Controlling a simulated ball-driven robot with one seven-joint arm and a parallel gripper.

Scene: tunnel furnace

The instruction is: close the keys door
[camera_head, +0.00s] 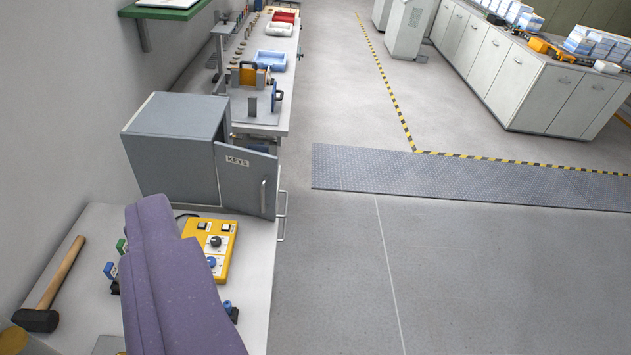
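The keys door (245,182) is a grey panel with a white "KEYS" label and a bar handle (263,197) near its right edge. It is swung open, standing out to the right from the near front edge of a grey cabinet (175,165). The labelled outer face is toward me; the cabinet's inside is hidden behind the door. The cabinet stands on the white bench (252,262) along the left wall. My gripper is not in view.
A yellow control box (222,243) sits below the door; a hammer (60,285) lies at the left. A purple body in the foreground hides part of the bench. Farther back is a bench (283,125) with blue and red trays. Open grey floor (450,270) lies right.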

